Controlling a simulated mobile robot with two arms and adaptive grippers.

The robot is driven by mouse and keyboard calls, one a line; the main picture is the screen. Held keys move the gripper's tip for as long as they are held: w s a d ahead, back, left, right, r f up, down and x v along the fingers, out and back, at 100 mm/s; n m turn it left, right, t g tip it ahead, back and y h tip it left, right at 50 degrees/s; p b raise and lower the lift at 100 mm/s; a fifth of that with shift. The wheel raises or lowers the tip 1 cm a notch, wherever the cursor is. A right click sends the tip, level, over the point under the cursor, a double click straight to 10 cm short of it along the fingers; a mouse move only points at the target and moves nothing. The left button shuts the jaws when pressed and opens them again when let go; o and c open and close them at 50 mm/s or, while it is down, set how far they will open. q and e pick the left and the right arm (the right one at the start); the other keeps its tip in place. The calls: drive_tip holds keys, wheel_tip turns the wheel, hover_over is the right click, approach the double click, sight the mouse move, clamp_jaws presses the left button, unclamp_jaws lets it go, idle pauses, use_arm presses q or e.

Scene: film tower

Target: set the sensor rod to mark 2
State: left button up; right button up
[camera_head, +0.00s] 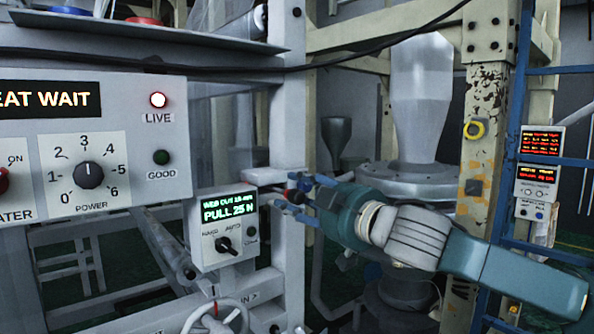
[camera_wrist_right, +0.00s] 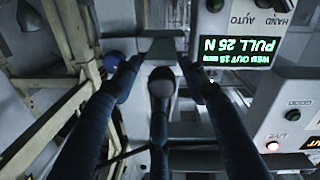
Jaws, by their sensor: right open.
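My right gripper (camera_head: 301,190) reaches in from the right, at the grey upright post beside the small pull display box. Its blue fingers are open. No numbered marks for the rod are readable. My left gripper is not in view.
The display box (camera_head: 223,228) reads PULL 25 N and has a selector knob. A larger panel (camera_head: 120,150) with a power dial, a lit LIVE lamp and a GOOD lamp is at left. A chipped beige post (camera_head: 484,150) and blue ladder rails stand at right.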

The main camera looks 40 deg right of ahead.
drive_tip(key=shift+d+r, duration=0.15)
drive_tip(key=shift+r, duration=0.6)
drive_tip(key=shift+a+r, duration=0.25)
drive_tip(key=shift+r, duration=3.7)
